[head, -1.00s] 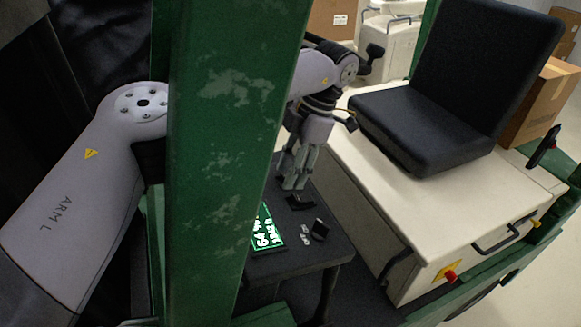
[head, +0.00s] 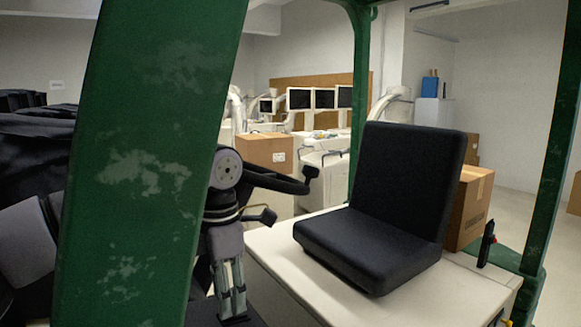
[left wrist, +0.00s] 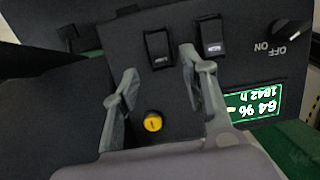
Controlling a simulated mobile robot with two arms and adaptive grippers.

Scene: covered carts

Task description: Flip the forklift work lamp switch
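In the left wrist view, the dark dash panel has two black rocker switches. One rocker (left wrist: 159,48) lies between my left fingertips in the picture; the other rocker (left wrist: 211,38) is right of the right finger. Their markings are too small to read, so I cannot tell which is the work lamp switch. My left gripper (left wrist: 160,70) is open with nothing between its fingers; whether it touches the panel is unclear. In the head view the left gripper (head: 232,303) points down beside the green post, with the switches out of view. My right gripper is not in view.
The panel also carries a yellow round part (left wrist: 153,122), a lit green display (left wrist: 253,103) and an ON/OFF knob (left wrist: 292,32). A green post (head: 150,170) stands in front of my left arm. The black seat (head: 385,215) is to the right of the gripper.

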